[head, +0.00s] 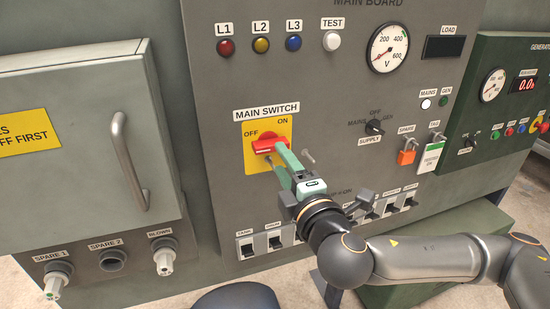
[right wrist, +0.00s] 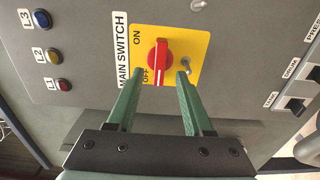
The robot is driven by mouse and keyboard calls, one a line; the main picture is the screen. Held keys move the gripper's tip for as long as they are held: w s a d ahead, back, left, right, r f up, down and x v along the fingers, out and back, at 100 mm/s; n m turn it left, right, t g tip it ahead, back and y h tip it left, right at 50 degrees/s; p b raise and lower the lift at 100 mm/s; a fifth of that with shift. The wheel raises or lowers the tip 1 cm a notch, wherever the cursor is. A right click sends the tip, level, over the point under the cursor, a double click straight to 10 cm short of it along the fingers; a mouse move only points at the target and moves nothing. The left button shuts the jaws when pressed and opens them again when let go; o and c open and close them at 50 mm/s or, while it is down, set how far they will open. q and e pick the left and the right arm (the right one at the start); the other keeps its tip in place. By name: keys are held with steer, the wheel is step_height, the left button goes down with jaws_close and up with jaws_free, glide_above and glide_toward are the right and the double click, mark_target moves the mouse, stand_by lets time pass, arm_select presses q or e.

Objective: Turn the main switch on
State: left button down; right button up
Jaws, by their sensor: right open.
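The main switch (head: 268,145) is a red rotary handle on a yellow plate (head: 252,161) marked OFF and ON, on the grey main board. The handle lies level in the head view, with its white-lined end towards OFF. The right wrist view also shows the red handle (right wrist: 159,57), its marked end beside the OFF lettering. My right gripper (head: 277,155) is open, with its green fingers pointing at the switch. In the right wrist view its fingertips (right wrist: 160,77) stand on either side of the handle's marked end. I cannot tell whether they touch it. My left gripper is not in view.
A small metal pin (right wrist: 185,66) sticks out of the yellow plate close to one fingertip. The supply selector (head: 374,127), orange padlock (head: 406,157) and a row of breakers lie to the right and below. A grey cabinet door with a handle (head: 126,160) stands left.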

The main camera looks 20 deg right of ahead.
mark_target(273, 149)
steer(key=shift+w+a, duration=0.15)
steer(key=shift+w, duration=2.1)
jaws_close()
